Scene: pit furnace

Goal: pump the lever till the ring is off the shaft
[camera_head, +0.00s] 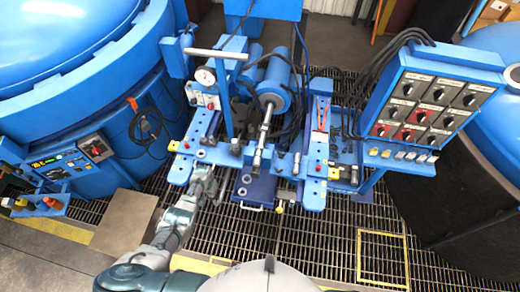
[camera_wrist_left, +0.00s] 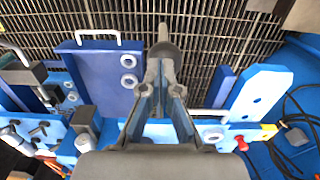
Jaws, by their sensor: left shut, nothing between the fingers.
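The press stands in the middle of the head view. Its grey stepped shaft (camera_head: 264,134) runs down from a blue cylinder (camera_head: 272,88). My left gripper (camera_head: 204,178) is at the press's lower left, left of a dark blue box (camera_head: 262,187). In the left wrist view the gripper (camera_wrist_left: 160,90) is shut and empty. A dark round-ended rod (camera_wrist_left: 164,40), perhaps the lever, shows just past its fingertips; contact is unclear. My right gripper is out of view.
A control panel (camera_head: 437,98) with black and red switches stands right of the press. A T-handle (camera_head: 216,53) and a gauge (camera_head: 205,76) are at its upper left. Blue furnace bodies flank it. The grating floor (camera_head: 320,240) in front is mostly clear.

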